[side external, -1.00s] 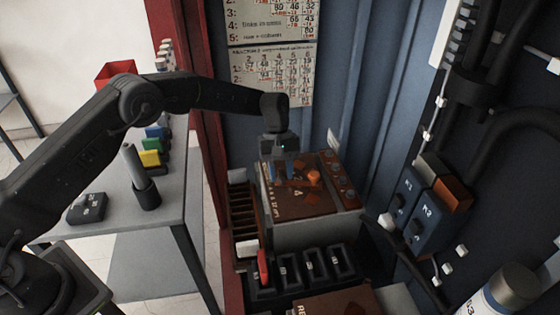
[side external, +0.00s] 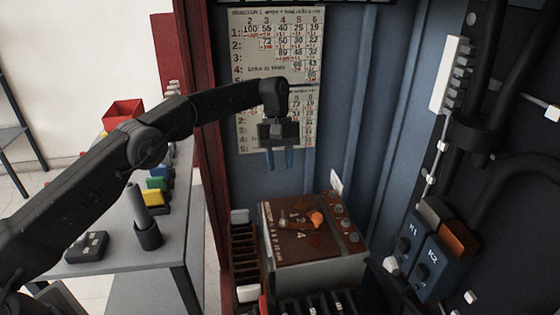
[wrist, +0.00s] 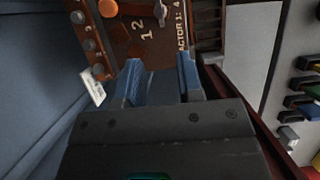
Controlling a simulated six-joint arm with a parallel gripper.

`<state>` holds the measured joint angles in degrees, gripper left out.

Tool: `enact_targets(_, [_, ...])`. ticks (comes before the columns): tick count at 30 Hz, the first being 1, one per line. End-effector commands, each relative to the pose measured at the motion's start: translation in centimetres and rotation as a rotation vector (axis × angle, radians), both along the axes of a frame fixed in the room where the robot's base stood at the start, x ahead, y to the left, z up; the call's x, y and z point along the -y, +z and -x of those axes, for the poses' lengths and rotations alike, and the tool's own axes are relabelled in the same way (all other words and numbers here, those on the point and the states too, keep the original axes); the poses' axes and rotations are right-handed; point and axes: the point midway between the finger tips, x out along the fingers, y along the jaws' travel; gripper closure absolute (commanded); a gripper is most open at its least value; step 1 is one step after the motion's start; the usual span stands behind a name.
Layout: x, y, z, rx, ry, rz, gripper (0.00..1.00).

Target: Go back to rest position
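My gripper (side external: 279,160) hangs fingers-down in front of the wall charts, above and clear of the brown-topped control box. In the wrist view its two blue fingers (wrist: 160,84) are apart with nothing between them. The control box (side external: 283,245) has a brown panel with an orange knob (side external: 317,218), a lever-like switch (side external: 291,222) and several grey knobs along its right side. The orange knob also shows at the top of the wrist view (wrist: 108,8).
Printed charts (side external: 275,45) hang on the blue wall. A grey table (side external: 112,246) at the left holds a red bin (side external: 122,113), coloured blocks and a dark cylinder (side external: 147,232). Blue K1 and K2 modules (side external: 418,253) and black cables stand at the right.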

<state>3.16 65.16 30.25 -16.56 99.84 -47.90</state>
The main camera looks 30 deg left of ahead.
Motion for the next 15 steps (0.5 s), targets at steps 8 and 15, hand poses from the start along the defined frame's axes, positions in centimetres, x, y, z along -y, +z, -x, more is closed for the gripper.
enact_targets(8, [-0.02, 0.03, -0.02, 0.0, 0.0, 0.0, 0.66])
enact_targets(15, [-0.08, 0.61, 0.07, 0.011, -0.004, -0.001, 0.66])
